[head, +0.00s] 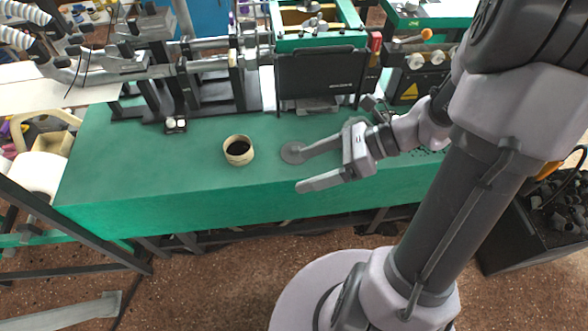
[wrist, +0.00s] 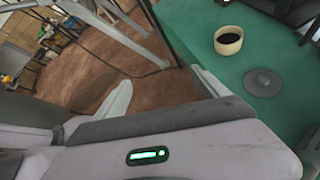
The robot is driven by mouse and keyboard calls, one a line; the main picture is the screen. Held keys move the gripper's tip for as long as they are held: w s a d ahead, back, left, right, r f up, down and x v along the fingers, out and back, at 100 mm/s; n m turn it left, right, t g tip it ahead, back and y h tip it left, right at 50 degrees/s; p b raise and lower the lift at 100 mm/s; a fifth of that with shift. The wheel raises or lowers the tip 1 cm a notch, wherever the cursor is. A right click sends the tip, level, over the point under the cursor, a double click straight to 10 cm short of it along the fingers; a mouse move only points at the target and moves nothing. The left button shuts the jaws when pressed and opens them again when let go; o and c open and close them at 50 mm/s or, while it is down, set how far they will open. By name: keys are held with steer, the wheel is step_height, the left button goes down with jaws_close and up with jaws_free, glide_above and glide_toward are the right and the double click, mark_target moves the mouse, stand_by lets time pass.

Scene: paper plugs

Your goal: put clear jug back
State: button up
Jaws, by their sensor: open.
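I cannot make out a clear jug in either view. My gripper (head: 301,170) is open and empty over the green bench (head: 130,180), near its front edge. In the wrist view its two fingers (wrist: 162,88) are spread wide with nothing between them. A flat grey disc (head: 290,154) lies on the bench by the farther fingertip. It also shows in the wrist view (wrist: 262,82), with a small raised middle. A cream round cup (head: 238,156) with a dark inside stands left of the disc, apart from the gripper. It also shows in the wrist view (wrist: 228,47).
Metal machinery (head: 200,68) and a black panel (head: 320,75) stand along the back of the bench. The bench's left part is clear. A dark crate (head: 520,235) stands at the right. Metal frame bars (head: 70,225) stand at the lower left.

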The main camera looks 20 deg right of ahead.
steer(key=s+a+r+n+t+h, duration=0.1)
steer(key=s+a+r+n+h, duration=0.2)
steer(key=n, duration=0.7)
steer(key=s+a+r+n+t+h, duration=0.1)
steer(key=s+a+r+n+h, duration=0.3)
steer(key=r+n+h, duration=0.2)
step_height(320, 180, up, 2)
steer(key=n, duration=0.4)
steer(key=shift+s+a+r+n, duration=0.15)
steer(key=shift+s+a+n, duration=0.05)
steer(key=shift+n, duration=0.2)
steer(key=shift+d, duration=0.1)
